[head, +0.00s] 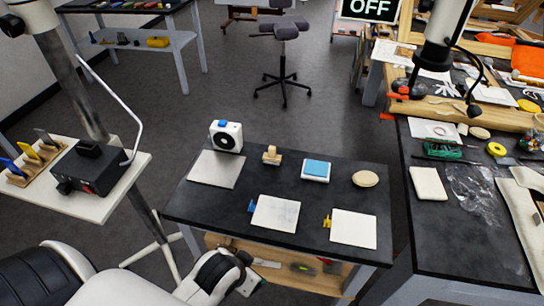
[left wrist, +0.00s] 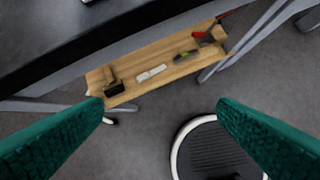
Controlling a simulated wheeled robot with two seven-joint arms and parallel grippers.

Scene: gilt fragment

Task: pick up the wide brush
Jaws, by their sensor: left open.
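What looks like the wide brush, a block with a wood-coloured part and a dark part, lies at the left end of the low wooden shelf (left wrist: 132,90) in the left wrist view; the brush (left wrist: 114,87) is small and blurred there. In the head view I cannot make it out for certain; my left arm covers part of the shelf. My left gripper (left wrist: 160,108) has its two green fingers wide apart, with nothing between them. The brush lies beyond the left fingertip, apart from it. My right gripper is not in view.
The dark tabletop (head: 325,172) overhangs the shelf. The shelf also holds a white tool (left wrist: 151,73), a green-handled tool (left wrist: 185,55) and a red item (left wrist: 203,34). Grey table legs (left wrist: 212,70) stand near the shelf. A side table (head: 85,203) with a black box is at left.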

